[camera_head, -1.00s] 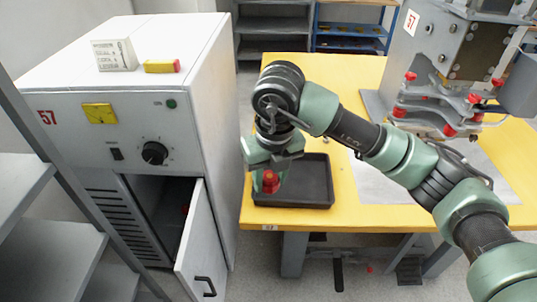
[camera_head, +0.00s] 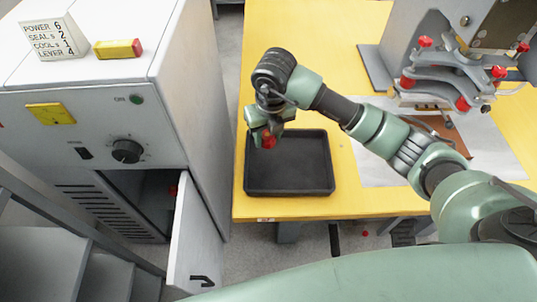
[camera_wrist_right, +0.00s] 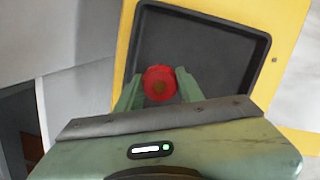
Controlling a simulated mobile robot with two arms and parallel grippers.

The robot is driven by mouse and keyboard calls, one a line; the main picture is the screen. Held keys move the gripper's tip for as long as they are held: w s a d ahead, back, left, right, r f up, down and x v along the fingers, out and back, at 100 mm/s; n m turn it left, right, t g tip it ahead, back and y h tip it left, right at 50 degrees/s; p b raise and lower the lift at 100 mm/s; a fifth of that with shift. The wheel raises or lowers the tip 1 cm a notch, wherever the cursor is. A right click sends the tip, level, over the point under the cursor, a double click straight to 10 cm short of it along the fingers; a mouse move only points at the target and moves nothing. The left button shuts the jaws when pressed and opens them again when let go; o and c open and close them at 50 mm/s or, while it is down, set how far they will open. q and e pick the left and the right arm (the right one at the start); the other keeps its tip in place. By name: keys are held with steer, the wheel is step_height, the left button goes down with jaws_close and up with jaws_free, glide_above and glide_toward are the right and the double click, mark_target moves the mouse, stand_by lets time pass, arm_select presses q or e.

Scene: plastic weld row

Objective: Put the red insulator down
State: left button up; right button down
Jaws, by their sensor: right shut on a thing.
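My right gripper (camera_head: 267,138) is shut on the red insulator (camera_head: 269,143), over the left part of a black tray (camera_head: 290,186). In the right wrist view the round red insulator (camera_wrist_right: 159,84) sits between the two green fingers (camera_wrist_right: 157,90), with the dark tray (camera_wrist_right: 205,50) behind it. The insulator appears to be above the tray floor; the exact height is hard to tell. My left gripper is not in view.
The tray lies on a yellow table (camera_head: 310,40) near its left edge. A grey cabinet (camera_head: 90,115) with an open door (camera_head: 195,240) stands to the left. A grey machine with red knobs (camera_head: 450,65) is at the right. Most of the tray is bare.

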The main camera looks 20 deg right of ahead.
mark_target(267, 163)
step_height(267, 163, down, 10)
steer(key=shift+w+f+p, duration=0.1)
steer(key=shift+p, duration=0.35)
steer(key=shift+f, duration=0.2)
steer(key=c, duration=0.9)
jaws_free()
steer(key=shift+r, duration=0.1)
steer(key=r, duration=0.4)
steer(key=s+r, duration=0.1)
steer(key=r, duration=0.3)
steer(key=r+b, duration=0.1)
steer(key=r, duration=0.3)
steer(key=shift+s+d+r, duration=0.1)
steer(key=shift+s, duration=0.3)
